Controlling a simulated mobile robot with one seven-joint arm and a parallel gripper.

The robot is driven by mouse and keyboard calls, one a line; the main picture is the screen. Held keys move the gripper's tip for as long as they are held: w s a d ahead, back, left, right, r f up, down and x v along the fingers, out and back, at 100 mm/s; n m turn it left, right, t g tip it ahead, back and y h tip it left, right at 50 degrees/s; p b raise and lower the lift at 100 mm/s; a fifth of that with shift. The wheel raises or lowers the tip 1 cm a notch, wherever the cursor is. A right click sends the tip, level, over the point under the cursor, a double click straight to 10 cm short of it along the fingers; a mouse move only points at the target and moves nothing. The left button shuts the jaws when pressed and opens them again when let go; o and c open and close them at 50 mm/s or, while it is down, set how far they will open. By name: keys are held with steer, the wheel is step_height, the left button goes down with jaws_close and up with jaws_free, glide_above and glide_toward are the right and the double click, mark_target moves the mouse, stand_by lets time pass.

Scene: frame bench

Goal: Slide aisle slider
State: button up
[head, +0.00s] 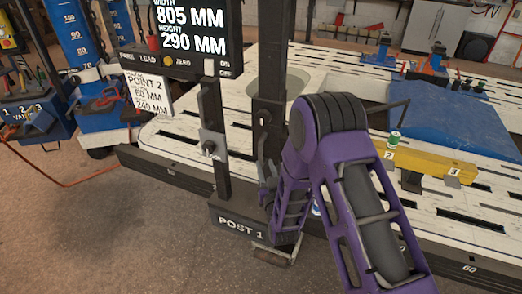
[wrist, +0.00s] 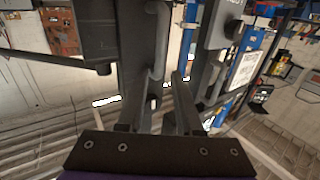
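The aisle-side post (head: 222,178) stands upright on a base marked POST 1 (head: 240,228). A grey slider block with a dark round knob (head: 211,146) sits partway up it. I take this as the aisle slider; no label on it is readable. A second dark post (head: 268,110) stands just behind, with another small fitting. My gripper (head: 266,176) is low between the two posts, right of and below the knob, and partly hidden by my purple arm. In the wrist view, my gripper's fingers (wrist: 170,80) stand apart with a narrow gap. Nothing is clearly held.
A display (head: 193,32) reading 805 mm and 290 mm hangs above the posts. A Point 2 card (head: 147,92) hangs left. The slotted white bench (head: 450,215) carries a yellow bar (head: 430,164) and blue panel (head: 450,128).

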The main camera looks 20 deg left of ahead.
mark_target(261, 152)
steer(key=x, duration=0.8)
steer(key=shift+w+a, duration=0.15)
steer(key=shift+w, duration=0.15)
jaws_close()
steer(key=shift+f, duration=0.1)
stand_by(0.9)
